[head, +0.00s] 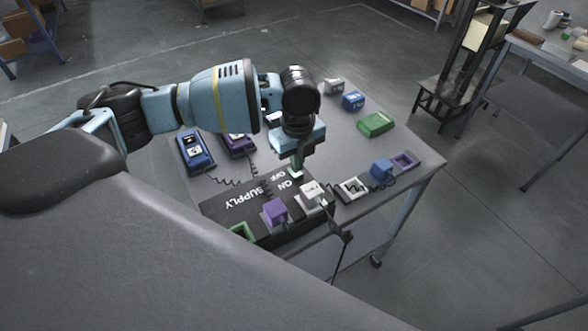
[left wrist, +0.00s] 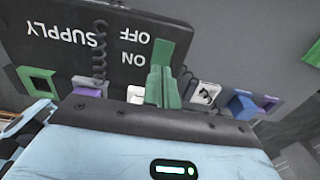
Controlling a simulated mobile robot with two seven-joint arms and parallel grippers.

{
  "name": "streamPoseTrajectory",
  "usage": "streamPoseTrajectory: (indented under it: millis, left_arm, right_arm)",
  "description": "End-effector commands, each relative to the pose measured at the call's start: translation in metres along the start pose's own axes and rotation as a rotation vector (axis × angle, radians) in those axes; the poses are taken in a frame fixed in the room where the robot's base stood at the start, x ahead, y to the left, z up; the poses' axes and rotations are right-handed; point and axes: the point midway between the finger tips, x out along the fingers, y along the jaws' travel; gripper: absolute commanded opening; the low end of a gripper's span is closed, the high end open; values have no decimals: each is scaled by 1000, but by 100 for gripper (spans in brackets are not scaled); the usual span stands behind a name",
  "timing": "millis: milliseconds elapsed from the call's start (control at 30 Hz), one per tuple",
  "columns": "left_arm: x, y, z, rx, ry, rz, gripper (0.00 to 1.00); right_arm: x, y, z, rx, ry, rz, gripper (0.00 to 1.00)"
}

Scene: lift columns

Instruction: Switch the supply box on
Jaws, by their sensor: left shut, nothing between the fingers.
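The supply box (head: 230,209) is a dark, flat box near the table's front edge, with SUPPLY, ON and OFF in white letters. It also shows in the left wrist view (left wrist: 60,52), its lettering upside down. My left gripper (head: 297,174) points down over the box beside the ON and OFF lettering. Its green fingers (left wrist: 163,84) are shut with nothing between them. I cannot tell whether they touch the box. The switch itself is not clearly visible; the fingers may hide it. My right gripper is not in view.
A purple plug (head: 275,213) and a white plug (head: 312,193) stand at the box. A white socket (head: 352,189), blue plug (head: 381,169) and purple socket (head: 405,161) lie to the right. Blue (head: 195,151) and purple (head: 238,144) devices and a green block (head: 377,124) stand farther back.

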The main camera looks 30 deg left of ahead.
Motion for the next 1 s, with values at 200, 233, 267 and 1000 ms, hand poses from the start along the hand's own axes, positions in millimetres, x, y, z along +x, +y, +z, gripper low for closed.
streamPoseTrajectory:
  millis: [200,233,267,1000]
  left_arm:
    - [0,0,0,0,0,0,0]
    - [0,0,0,0,0,0,0]
    - [0,0,0,0,0,0,0]
    - [7,0,0,0,1,0,0]
  right_arm:
    - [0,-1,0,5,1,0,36]
    - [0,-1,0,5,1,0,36]
    - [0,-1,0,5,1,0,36]
    - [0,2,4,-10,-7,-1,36]
